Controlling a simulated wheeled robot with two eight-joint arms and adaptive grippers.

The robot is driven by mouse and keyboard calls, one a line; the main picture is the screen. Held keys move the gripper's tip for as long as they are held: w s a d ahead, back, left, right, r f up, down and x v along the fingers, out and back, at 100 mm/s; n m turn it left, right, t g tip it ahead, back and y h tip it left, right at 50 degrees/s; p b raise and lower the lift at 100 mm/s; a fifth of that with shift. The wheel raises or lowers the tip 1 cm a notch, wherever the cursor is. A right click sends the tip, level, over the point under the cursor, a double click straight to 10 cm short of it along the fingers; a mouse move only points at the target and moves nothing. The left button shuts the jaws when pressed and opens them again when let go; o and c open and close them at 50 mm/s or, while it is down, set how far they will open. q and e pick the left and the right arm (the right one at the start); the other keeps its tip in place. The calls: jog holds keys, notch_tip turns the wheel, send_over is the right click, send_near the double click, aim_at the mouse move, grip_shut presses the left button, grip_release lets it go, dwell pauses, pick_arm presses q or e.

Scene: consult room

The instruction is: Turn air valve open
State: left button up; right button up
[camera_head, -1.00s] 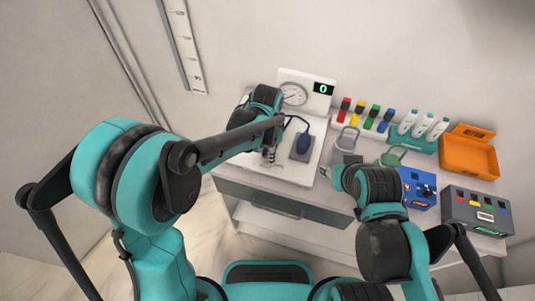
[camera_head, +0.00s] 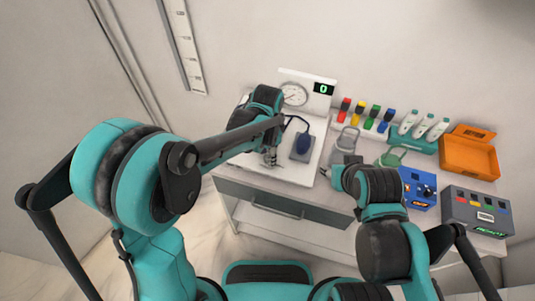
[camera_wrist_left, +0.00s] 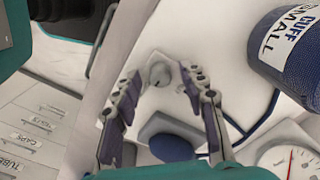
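A round grey knob, apparently the air valve (camera_wrist_left: 159,73), sits on a pale plate in the left wrist view. My left gripper (camera_wrist_left: 163,80) is open, with one finger on each side of the knob in the picture. I cannot tell whether either finger touches it. In the head view my left gripper (camera_head: 270,160) points down over the white board (camera_head: 295,172), and the knob is hidden there. My right gripper (camera_head: 325,172) shows only as a small tip beside the board's right edge. Its fingers cannot be read.
A dark blue bulb (camera_head: 305,143) on a grey pad and a pressure gauge (camera_head: 294,94) are close to my left gripper. A blue cuff roll (camera_wrist_left: 295,55) is near it too. Coloured holders, bottles (camera_head: 423,126), an orange bin (camera_head: 468,152) and blue and grey boxes stand at right.

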pick_arm(q)
notch_tip(320, 180, up, 12)
dwell(0.6)
